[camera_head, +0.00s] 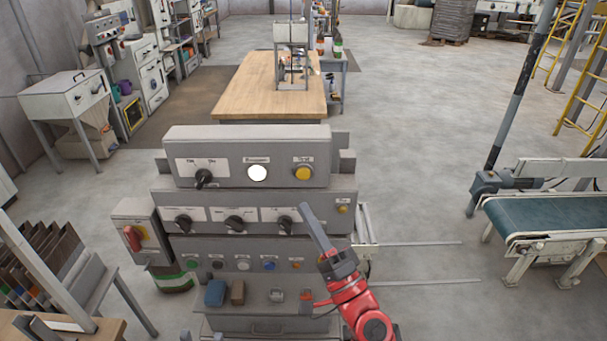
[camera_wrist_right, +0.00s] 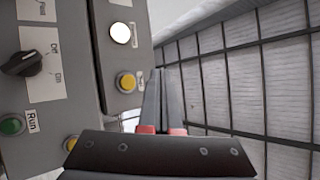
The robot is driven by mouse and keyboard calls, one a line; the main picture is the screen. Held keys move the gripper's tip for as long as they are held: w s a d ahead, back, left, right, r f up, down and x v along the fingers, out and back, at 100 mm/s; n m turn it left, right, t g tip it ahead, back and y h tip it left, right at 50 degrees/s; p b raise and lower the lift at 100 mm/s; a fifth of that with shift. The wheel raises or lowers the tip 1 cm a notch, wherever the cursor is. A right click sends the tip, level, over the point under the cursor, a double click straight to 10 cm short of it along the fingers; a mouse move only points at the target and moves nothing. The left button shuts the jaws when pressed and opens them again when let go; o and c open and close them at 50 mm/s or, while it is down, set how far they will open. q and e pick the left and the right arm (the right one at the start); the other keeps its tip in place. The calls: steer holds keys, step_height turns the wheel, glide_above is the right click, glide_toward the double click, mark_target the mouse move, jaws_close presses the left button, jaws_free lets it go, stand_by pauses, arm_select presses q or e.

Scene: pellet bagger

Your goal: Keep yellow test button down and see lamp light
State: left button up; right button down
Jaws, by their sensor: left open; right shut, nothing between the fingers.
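The yellow test button (camera_head: 303,173) is at the right of the upper control panel; it also shows in the right wrist view (camera_wrist_right: 126,82). The round lamp (camera_head: 257,173) beside it looks bright white, as it does in the right wrist view (camera_wrist_right: 120,33). My right gripper (camera_head: 305,207) is shut and empty, its fingers pointing up toward the panel. Its tips appear below the button in the head view. In the right wrist view the fingertips (camera_wrist_right: 158,72) are to the right of the button, with no contact visible. My left gripper is not in view.
A black rotary knob (camera_head: 204,178) sits left of the lamp. The lower panel (camera_head: 262,212) has more knobs and a smaller yellow button (camera_head: 342,209). A red-handled switch box (camera_head: 135,235) is at left. A conveyor (camera_head: 545,215) stands at right, with open floor between.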

steer(key=b, duration=0.1)
glide_toward(300, 170)
steer(key=w+a+r, duration=0.2)
steer(key=a+r, duration=0.1)
steer(key=shift+w+b, duration=0.35)
steer(key=shift+w, duration=0.1)
steer(key=shift+r, duration=0.1)
stand_by(1.5)
steer(key=shift+w+b, duration=0.35)
steer(key=shift+w, duration=0.1)
steer(key=shift+w+b, duration=0.4)
stand_by(0.6)
stand_by(1.7)
steer(key=shift+s, duration=0.9)
